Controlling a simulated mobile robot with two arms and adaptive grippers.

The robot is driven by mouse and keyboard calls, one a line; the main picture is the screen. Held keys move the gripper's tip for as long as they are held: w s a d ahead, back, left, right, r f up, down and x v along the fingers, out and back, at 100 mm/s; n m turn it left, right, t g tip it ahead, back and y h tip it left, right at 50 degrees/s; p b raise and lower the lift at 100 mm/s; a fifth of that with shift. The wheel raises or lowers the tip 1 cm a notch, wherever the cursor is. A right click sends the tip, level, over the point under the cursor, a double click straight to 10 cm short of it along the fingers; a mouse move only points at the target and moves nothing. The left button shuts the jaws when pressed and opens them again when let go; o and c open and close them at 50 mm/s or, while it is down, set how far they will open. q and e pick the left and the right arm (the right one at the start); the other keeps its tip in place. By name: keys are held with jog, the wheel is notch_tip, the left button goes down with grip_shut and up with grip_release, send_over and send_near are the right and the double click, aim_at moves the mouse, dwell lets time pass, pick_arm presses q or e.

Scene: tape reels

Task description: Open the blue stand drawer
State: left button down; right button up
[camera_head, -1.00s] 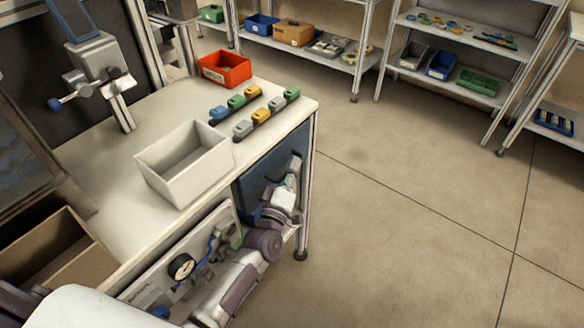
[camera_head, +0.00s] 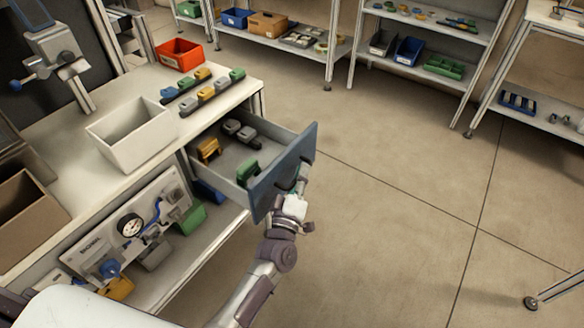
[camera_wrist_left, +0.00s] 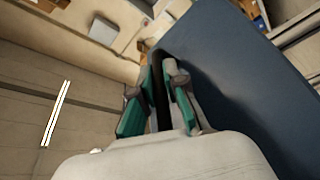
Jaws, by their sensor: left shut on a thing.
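The blue stand drawer (camera_head: 284,172) is pulled out from under the white bench top in the head view. Inside it lie a yellow tape piece (camera_head: 208,149), grey ones (camera_head: 240,130) and a green one (camera_head: 247,172). My left gripper (camera_head: 293,190) is at the outer face of the drawer front, shut on its handle; the fingertips are partly hidden. In the left wrist view the teal-padded fingers (camera_wrist_left: 157,85) close around the dark handle bar (camera_wrist_left: 160,75) beside the blue front (camera_wrist_left: 240,80). My right gripper is not in view.
A white bin (camera_head: 130,150), a red bin (camera_head: 180,56) and a row of coloured tape pieces (camera_head: 205,92) stand on the bench. A gauge panel (camera_head: 130,227) is below. Shelves (camera_head: 425,28) stand at the back. The floor right of the drawer is clear.

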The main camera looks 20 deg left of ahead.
pick_arm(q)
jog(key=shift+s+d+f, duration=0.1)
jog(key=shift+s+d, duration=0.25)
jog(key=shift+d, duration=0.5)
jog(key=c, duration=1.2)
grip_release()
jog(key=v, duration=1.2)
